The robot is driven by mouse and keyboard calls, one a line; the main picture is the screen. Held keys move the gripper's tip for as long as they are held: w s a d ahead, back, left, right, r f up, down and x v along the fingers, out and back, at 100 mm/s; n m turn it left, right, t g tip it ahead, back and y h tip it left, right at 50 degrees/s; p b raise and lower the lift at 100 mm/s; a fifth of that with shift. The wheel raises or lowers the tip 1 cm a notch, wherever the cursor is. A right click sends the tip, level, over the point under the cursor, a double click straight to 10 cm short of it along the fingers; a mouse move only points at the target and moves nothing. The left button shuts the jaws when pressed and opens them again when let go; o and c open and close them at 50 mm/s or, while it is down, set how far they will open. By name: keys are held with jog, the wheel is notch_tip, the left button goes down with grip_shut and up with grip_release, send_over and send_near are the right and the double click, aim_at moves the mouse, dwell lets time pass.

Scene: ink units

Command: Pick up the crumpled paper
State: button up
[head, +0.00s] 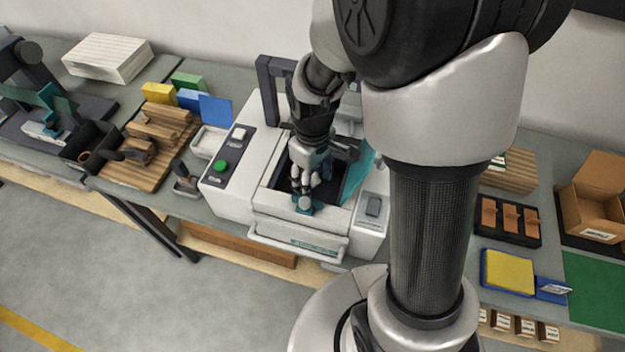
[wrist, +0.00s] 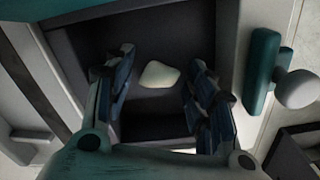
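The crumpled paper (wrist: 160,75) is a small cream-white lump on the dark floor of the open bay in the printer-like machine (head: 232,190). It shows in the wrist view between and beyond my gripper's two fingers. My gripper (wrist: 160,92) is open, with a finger on each side of the paper and gaps between them and it. In the head view my gripper (head: 305,190) points down into the machine's bay. The paper is hidden there behind the gripper. I cannot tell how far the fingertips are above the bay floor.
The bay's walls stand close around my fingers. A teal lever with a white knob (wrist: 296,89) is at the bay's right in the wrist view. The machine has a green button (head: 220,166) on its left panel. A white tray (head: 208,142) stands left of it.

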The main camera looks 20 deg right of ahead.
jog(key=c, duration=0.6)
